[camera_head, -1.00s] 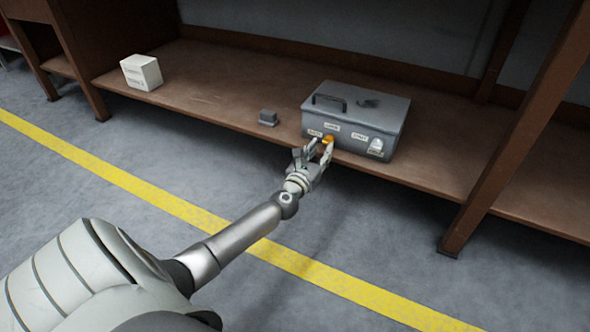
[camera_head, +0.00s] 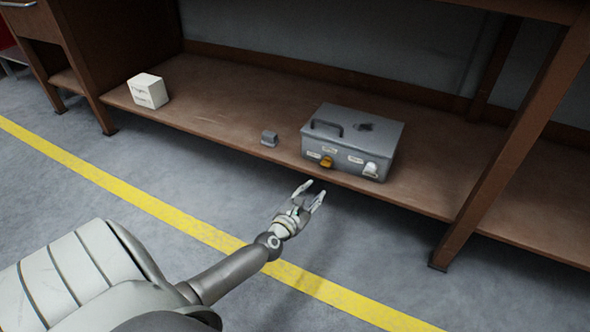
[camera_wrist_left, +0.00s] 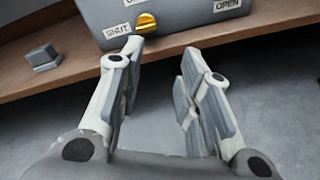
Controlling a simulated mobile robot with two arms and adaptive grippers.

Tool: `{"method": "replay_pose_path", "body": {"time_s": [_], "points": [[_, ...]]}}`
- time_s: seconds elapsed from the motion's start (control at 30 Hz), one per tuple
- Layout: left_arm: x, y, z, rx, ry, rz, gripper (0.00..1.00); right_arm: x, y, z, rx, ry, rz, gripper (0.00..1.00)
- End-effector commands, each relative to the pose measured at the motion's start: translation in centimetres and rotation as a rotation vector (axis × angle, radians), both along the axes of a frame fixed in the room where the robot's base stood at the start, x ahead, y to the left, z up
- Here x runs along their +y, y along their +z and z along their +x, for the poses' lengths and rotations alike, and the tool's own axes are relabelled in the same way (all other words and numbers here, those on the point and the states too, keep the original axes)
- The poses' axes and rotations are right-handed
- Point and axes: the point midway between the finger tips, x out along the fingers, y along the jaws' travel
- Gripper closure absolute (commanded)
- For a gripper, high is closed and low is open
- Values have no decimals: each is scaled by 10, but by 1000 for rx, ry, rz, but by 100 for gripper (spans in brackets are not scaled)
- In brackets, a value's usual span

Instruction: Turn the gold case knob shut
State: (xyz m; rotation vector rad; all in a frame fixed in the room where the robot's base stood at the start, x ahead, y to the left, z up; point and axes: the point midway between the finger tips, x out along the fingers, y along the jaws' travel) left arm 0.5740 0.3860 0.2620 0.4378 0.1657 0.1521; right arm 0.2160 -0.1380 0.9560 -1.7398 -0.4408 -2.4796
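The grey case (camera_head: 348,140) stands on the brown shelf, with the gold knob (camera_head: 326,162) on its front face. In the left wrist view the gold knob (camera_wrist_left: 146,22) is at the top, right beside the SHUT label (camera_wrist_left: 117,30). The OPEN label (camera_wrist_left: 227,5) is farther right. The knob's exact pointing is hard to tell. My left gripper (camera_head: 312,190) is in front of and below the case, apart from the knob. Its fingers (camera_wrist_left: 158,85) are spread in the left wrist view, with nothing between them. My right gripper is not in view.
A small grey block (camera_head: 269,138) sits left of the case, and a white box (camera_head: 148,90) farther left. The shelf edge and a wooden post (camera_head: 510,140) bound the space. The floor in front is clear.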

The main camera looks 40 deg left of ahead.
Motion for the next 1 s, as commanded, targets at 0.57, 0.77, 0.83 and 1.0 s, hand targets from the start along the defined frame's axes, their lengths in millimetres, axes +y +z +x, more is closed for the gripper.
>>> {"method": "replay_pose_path", "body": {"time_s": [0.57,0.77,0.83,1.0], "points": [[-20,-3,-29,201,-127,361,68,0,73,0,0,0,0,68],[-27,-6,-43,268,-184,483,68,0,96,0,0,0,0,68],[-30,-7,-47,290,-205,525,68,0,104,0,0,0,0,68],[-36,-9,-60,345,-259,627,68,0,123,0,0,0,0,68]]}}
